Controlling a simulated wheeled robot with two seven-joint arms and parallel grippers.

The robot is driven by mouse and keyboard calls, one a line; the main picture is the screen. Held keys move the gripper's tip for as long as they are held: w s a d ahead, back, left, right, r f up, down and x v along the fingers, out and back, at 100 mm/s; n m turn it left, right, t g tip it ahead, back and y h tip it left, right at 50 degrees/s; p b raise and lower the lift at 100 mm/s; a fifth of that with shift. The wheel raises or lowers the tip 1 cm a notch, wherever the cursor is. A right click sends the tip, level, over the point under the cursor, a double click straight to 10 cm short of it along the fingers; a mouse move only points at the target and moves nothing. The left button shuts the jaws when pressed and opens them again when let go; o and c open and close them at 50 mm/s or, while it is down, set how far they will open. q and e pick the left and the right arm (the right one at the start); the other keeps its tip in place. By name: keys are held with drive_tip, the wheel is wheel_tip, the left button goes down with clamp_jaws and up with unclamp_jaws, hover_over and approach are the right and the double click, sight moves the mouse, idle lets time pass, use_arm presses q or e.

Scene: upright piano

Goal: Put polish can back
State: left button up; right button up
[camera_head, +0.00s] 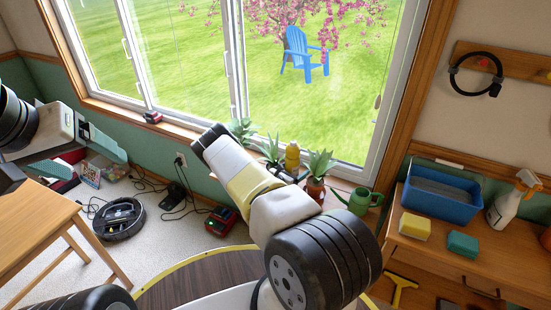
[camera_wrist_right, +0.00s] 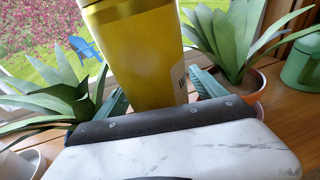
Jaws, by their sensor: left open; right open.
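The polish can, a yellow can (camera_head: 292,155), stands among potted plants on the wooden ledge below the window. In the right wrist view the yellow can (camera_wrist_right: 138,55) fills the upper middle, with its top cut off by the frame. My right gripper (camera_wrist_right: 162,98) is open, with one teal finger on each side of the can; I cannot tell whether they touch it. In the head view my right arm hides most of that gripper. My left gripper (camera_head: 98,168) is open and empty at the far left, well away from the can.
Spiky plants (camera_wrist_right: 55,100) (camera_wrist_right: 228,40) flank the can closely. A green watering can (camera_head: 358,201) stands to the right. A blue bin (camera_head: 440,192), sponges (camera_head: 415,226) and a spray bottle (camera_head: 510,203) sit on the right cabinet. A wooden table (camera_head: 35,230) stands at left; a robot vacuum (camera_head: 119,218) is on the carpet.

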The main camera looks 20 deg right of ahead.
clamp_jaws()
idle(0.4)
drive_tip(key=shift+r, duration=0.15)
